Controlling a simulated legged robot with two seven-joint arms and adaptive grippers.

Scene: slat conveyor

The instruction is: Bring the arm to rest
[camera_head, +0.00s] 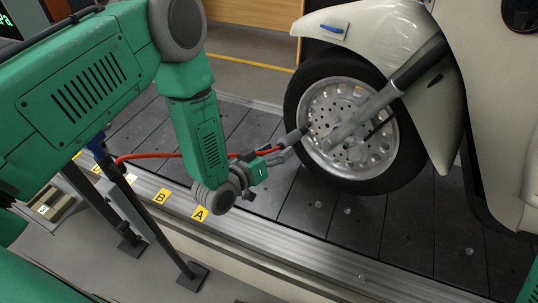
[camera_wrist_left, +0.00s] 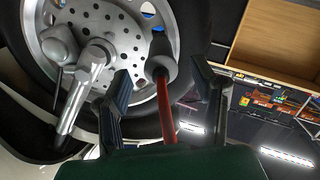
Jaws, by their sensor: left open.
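My left arm comes in from the left in the head view, and its gripper (camera_head: 278,155) is beside the wheel (camera_head: 294,108) of a cream vehicle. In the left wrist view the two dark fingers of the gripper (camera_wrist_left: 162,72) are open and wide apart. A red hose (camera_head: 150,156) runs to a grey nozzle (camera_head: 294,136) near the wheel rim. In the wrist view the nozzle (camera_wrist_left: 161,66) and hose show between the fingers, with gaps on both sides. I cannot tell whether the nozzle touches the wheel. My right gripper is not in view.
The vehicle's cream body (camera_head: 400,45) and a metal strut (camera_head: 415,68) crossing the wheel stand close on the right. The dark slat conveyor (camera_head: 310,205) has a metal edge with yellow letter labels (camera_head: 199,213). A wooden cabinet (camera_head: 255,12) stands behind.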

